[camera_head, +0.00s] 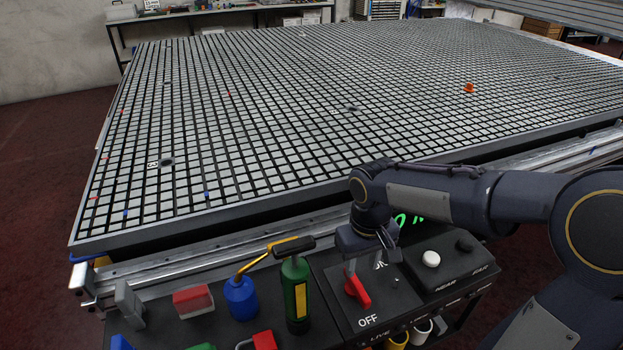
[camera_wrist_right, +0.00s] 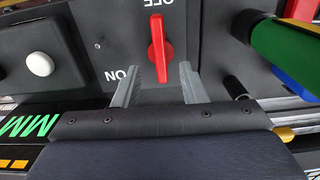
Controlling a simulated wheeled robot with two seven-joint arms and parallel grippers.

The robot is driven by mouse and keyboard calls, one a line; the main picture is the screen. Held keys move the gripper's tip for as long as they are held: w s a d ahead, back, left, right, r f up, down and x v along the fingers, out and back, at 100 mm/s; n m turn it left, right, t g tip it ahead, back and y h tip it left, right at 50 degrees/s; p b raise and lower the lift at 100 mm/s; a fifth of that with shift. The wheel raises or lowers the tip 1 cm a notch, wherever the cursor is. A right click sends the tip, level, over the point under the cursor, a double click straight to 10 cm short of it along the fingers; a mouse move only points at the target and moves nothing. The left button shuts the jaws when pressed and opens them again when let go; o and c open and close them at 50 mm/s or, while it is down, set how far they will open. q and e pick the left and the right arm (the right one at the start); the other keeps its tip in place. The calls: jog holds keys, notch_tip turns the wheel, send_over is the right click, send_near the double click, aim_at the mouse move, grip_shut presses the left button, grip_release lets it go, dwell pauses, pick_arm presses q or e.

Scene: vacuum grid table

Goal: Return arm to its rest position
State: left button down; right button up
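My right arm (camera_head: 455,200) reaches in from the right over the control panel. Its gripper (camera_head: 370,264) is above the red rotary switch (camera_head: 357,290), which sits between the printed words ON and OFF. In the right wrist view, the gripper's two grey fingers (camera_wrist_right: 161,78) are spread apart, with nothing between them but panel and the near end of the red switch (camera_wrist_right: 157,49). I cannot tell whether a finger touches the switch. My left gripper is not in view.
A green bottle (camera_head: 296,293), a blue can (camera_head: 240,298) and a red-and-white block (camera_head: 193,301) stand left of the panel. A white button (camera_head: 430,259) is to its right. The large grid table (camera_head: 290,120) lies behind, mostly bare, with a small orange part (camera_head: 469,88).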

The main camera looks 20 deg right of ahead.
jog(key=s+a+r+m+t+y+p, duration=0.1)
jog(key=s+r+t+y+p, duration=0.1)
jog(key=s+r+p, duration=0.3)
jog(key=s+a+r+m+t+y+p, duration=0.1)
jog(key=s+r+t+p, duration=0.2)
jog(key=s+r, duration=0.6)
jog(key=shift+s+a+m+t+y+p, duration=0.35)
jog(key=shift+s+p, duration=0.3)
jog(key=shift+p, duration=0.45)
